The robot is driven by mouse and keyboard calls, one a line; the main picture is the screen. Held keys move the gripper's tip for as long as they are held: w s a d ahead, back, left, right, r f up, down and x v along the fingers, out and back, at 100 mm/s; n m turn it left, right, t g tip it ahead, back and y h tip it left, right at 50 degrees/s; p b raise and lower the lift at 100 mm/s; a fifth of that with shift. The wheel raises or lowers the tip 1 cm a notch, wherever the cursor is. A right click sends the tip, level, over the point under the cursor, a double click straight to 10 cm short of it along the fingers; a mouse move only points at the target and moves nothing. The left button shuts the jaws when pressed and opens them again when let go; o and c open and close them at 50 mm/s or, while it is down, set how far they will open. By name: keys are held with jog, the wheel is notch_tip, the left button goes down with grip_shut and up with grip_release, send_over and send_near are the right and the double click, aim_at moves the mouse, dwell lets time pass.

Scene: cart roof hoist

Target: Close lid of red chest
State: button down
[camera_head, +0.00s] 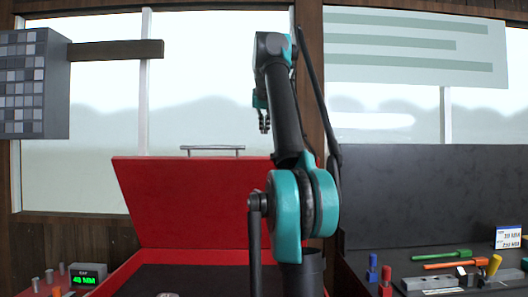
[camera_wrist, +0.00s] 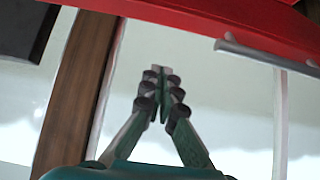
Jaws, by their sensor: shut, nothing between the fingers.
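The red chest (camera_head: 130,272) stands at the lower middle of the head view, with a dark inside. Its red lid (camera_head: 190,200) is open and tilted up at the back. A grey bar handle (camera_head: 212,149) runs along the lid's top edge. My gripper (camera_head: 265,128) is raised above and to the right of the handle, touching nothing. In the wrist view my gripper (camera_wrist: 158,72) is shut and empty. The lid edge (camera_wrist: 200,12) crosses the top of that view, with the handle (camera_wrist: 265,56) at right. My arm hides the lid's right part.
A black chest with an open lid (camera_head: 430,190) stands at right, with coloured tools (camera_head: 450,265) in it. A green display (camera_head: 88,275) and small pegs (camera_head: 48,277) are at lower left. A grey gridded box (camera_head: 33,83) and beam (camera_head: 115,50) are at upper left. Windows lie behind.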

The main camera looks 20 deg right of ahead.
jog(key=x, duration=0.9)
jog(key=shift+s+f, duration=0.25)
jog(key=shift+f, duration=0.3)
jog(key=shift+s+a+f, duration=0.1)
jog(key=shift+s+f, duration=0.1)
jog(key=shift+f, duration=0.05)
jog(key=shift+s+a+f, duration=0.2)
jog(key=shift+s+f, duration=0.15)
jog(key=shift+s, duration=0.25)
jog(key=shift+s, duration=0.1)
